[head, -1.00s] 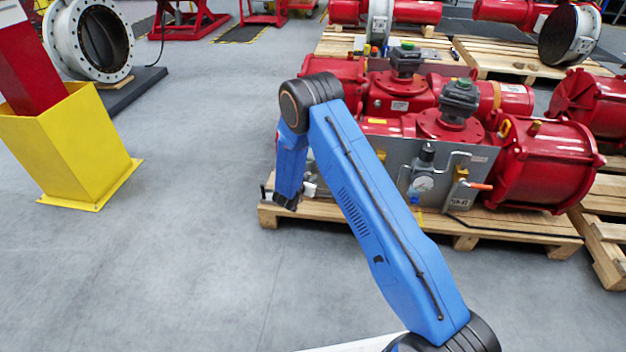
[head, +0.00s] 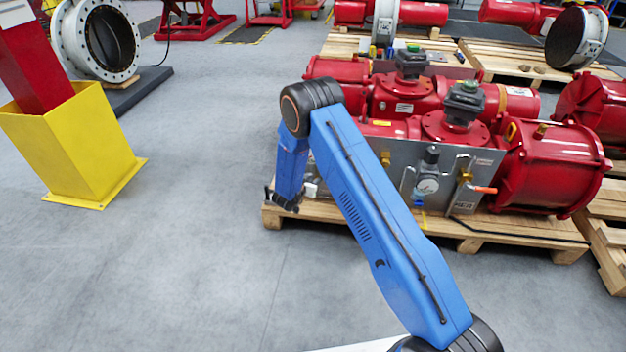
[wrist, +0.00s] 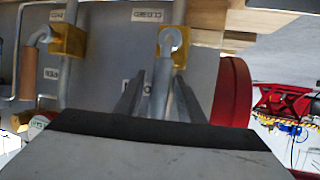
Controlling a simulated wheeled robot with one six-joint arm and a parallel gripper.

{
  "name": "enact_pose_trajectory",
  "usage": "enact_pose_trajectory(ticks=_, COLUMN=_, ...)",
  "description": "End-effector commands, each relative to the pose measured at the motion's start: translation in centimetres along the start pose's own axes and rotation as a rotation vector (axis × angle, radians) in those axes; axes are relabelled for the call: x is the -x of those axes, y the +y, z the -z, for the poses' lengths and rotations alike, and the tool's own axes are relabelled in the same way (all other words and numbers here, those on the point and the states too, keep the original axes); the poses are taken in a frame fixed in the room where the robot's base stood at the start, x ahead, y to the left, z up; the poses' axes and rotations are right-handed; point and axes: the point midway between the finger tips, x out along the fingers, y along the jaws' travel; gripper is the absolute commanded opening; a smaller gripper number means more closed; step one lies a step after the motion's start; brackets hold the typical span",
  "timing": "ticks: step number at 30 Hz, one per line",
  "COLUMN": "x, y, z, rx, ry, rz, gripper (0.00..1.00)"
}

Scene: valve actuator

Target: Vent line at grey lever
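The grey lever (wrist: 161,85) shows in the wrist view, running from a round pivot on a brass valve (wrist: 179,55) on the grey panel (wrist: 105,60). My gripper (wrist: 160,92) has one finger on each side of the lever, with gaps that look clear, so it appears open around it and not clamped. The lever's near end is hidden by the gripper body. In the head view my gripper (head: 283,200) hangs at the panel's left end; the grey lever cannot be made out there.
An orange-handled lever (head: 485,190) and a pressure gauge (head: 428,186) sit farther right on the panel. Red actuators (head: 550,165) stand on a wooden pallet (head: 510,228). A yellow stand (head: 75,150) is at left. The floor (head: 200,260) between is clear.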

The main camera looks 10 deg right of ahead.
Motion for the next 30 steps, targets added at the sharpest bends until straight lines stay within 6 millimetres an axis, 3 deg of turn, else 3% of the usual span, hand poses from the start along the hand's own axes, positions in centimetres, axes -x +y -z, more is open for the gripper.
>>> enact_pose_trajectory(ticks=6, x=0.3, y=0.0, z=0.0, rx=0.000, ry=0.000, rz=0.000, gripper=0.35)
enact_pose_trajectory(ticks=11, x=2.0, y=-0.1, z=0.0, rx=0.000, ry=0.000, rz=0.001, gripper=0.35)
enact_pose_trajectory(ticks=30, x=14.3, y=-0.1, z=0.0, rx=0.001, ry=0.000, rz=0.003, gripper=0.35)
